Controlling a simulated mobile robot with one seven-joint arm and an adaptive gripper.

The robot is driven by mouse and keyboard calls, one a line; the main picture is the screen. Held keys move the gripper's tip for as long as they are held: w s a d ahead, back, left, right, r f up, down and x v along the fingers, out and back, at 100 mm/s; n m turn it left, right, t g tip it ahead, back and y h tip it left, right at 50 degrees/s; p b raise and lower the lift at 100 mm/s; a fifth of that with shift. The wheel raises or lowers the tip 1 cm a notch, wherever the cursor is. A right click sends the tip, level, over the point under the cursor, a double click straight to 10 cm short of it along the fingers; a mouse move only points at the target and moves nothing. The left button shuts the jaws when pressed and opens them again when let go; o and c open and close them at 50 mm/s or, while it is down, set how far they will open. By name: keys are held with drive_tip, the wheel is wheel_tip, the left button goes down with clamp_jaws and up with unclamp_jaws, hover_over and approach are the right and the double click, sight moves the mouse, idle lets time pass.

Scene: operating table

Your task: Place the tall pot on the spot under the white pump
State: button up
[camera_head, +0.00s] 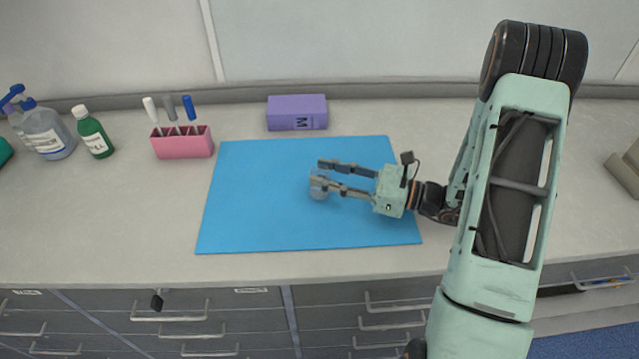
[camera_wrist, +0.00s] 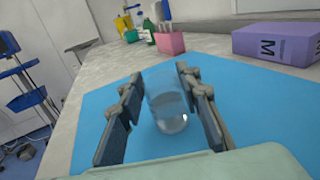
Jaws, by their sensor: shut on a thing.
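My gripper (camera_head: 319,173) reaches in from the right, low over the blue mat. It is shut on a clear, see-through vessel (camera_head: 318,190), which may be the tall pot. In the wrist view the vessel (camera_wrist: 168,103) stands between the two fingers of my gripper (camera_wrist: 160,74), slightly tilted in the picture. I cannot tell whether its base touches the mat. No white pump and no marked spot can be made out. A clear bottle with a blue pump (camera_head: 45,130) stands at the far left of the counter.
The blue mat (camera_head: 250,215) is bare around the vessel. A purple box (camera_head: 297,112) lies behind it. A pink holder (camera_head: 182,148) with pens and a green bottle (camera_head: 92,133) stand to the left. The counter's front edge runs just before the mat.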

drive_tip(key=shift+r, duration=0.2)
drive_tip(key=shift+c, duration=0.3)
drive_tip(key=shift+r, duration=0.7)
drive_tip(key=s+d+r, duration=0.5)
drive_tip(key=s+r, duration=0.6)
drive_tip(key=s, duration=0.1)
drive_tip(key=w+d+f+m+t+h+p, duration=0.1)
drive_tip(key=w+d+f+p, duration=0.1)
drive_tip(key=w, duration=0.4)
drive_tip(key=w+d+f+m+t+p, duration=0.1)
drive_tip(key=w+d+f+t+p, duration=0.1)
drive_tip(key=w+f+p, duration=0.3)
drive_tip(key=shift+w+m+t+h+p, duration=0.3)
drive_tip(key=shift+w+h+p, duration=0.1)
drive_tip(key=shift+w+p, duration=0.65)
